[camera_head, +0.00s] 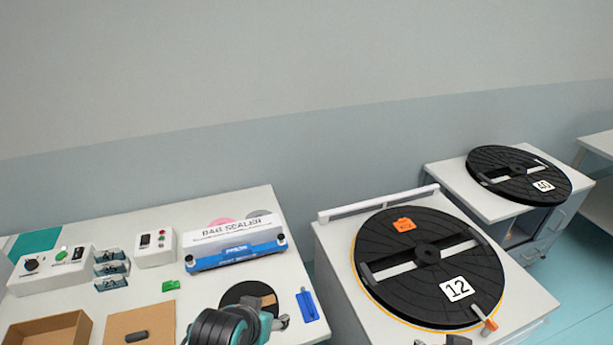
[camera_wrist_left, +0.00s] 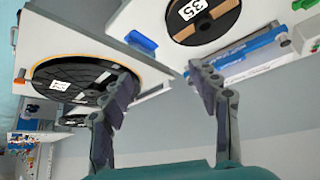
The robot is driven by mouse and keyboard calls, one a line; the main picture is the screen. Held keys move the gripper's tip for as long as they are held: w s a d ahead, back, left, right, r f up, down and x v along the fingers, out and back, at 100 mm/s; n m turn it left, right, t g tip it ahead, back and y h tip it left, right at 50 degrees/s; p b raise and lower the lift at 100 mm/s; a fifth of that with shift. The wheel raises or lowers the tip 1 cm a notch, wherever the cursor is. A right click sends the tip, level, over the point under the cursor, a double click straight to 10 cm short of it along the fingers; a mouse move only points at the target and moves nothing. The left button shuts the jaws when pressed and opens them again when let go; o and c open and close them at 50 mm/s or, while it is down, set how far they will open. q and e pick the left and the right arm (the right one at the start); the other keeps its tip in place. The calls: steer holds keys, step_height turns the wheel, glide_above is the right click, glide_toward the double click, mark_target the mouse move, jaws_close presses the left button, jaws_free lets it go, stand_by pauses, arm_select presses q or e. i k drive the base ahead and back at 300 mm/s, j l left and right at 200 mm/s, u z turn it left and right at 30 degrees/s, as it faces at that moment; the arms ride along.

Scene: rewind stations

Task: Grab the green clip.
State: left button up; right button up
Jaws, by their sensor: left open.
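The green clip (camera_head: 170,285) is a small green piece lying on the left white table, just left of the bag sealer's blue base.
The bag sealer (camera_head: 235,243) stands right of the clip, several small labelled holders (camera_head: 112,268) left of it. A cardboard box (camera_head: 48,330) is at the front left. A blue clip (camera_head: 307,304) lies at the table's right edge. A large reel (camera_head: 428,285) labelled 12 is farther right.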

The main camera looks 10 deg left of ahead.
mark_target(169, 285)
steer(key=u, duration=1.65)
steer(key=i+j+z, duration=0.15)
steer(key=j+z, duration=0.25)
steer(key=i+j+z, duration=0.1)
steer(key=j+z, duration=0.65)
